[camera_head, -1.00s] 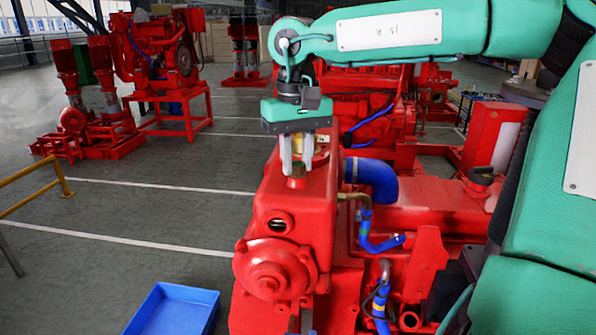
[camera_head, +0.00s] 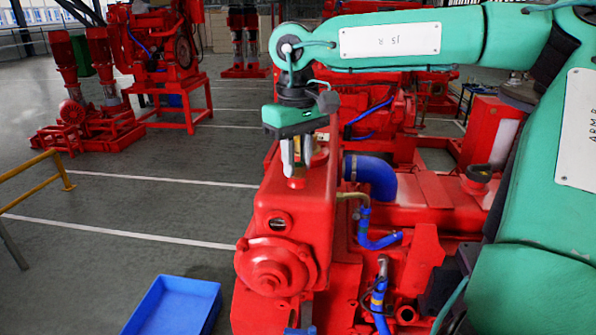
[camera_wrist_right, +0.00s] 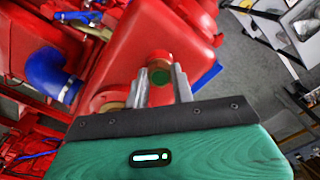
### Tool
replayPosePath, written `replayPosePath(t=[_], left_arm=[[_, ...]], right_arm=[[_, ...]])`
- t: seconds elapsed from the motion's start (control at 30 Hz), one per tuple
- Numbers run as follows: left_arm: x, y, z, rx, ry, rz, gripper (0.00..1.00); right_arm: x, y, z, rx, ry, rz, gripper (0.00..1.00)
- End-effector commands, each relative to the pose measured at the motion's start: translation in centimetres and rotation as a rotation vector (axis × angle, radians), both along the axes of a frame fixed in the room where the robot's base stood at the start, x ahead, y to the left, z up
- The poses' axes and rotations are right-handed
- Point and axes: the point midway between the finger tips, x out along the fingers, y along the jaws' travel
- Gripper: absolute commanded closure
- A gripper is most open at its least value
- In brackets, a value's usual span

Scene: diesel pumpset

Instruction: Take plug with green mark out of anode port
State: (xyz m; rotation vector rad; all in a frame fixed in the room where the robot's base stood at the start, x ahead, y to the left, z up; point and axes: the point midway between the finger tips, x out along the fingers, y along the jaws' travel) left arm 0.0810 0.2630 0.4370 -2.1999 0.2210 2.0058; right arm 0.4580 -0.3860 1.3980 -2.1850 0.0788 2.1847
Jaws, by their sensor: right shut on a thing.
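My right gripper (camera_head: 297,168) points down at the top of the red engine housing (camera_head: 300,208). Its two pale fingers are shut on the plug with the green mark (camera_wrist_right: 160,76). In the right wrist view the round green face lies between the fingertips. The anode port (camera_head: 296,183) is a small raised red boss just below the fingertips. In the head view the fingers hide most of the plug. I cannot tell whether the plug is still seated in the port or just clear of it. My left gripper is out of view.
A blue open bin (camera_head: 172,308) stands on the floor at the front left. A thick blue hose (camera_head: 374,178) and a filler neck (camera_head: 320,154) are close to the gripper.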

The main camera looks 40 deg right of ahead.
Motion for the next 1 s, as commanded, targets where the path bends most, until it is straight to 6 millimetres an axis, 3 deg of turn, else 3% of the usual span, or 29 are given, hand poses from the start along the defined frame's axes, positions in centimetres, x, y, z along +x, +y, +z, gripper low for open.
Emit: replayPosePath(t=[1.0], left_arm=[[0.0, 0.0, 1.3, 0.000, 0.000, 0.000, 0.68]], right_arm=[[0.0, 0.0, 1.6, 0.001, 0.000, -0.001, 1.00]])
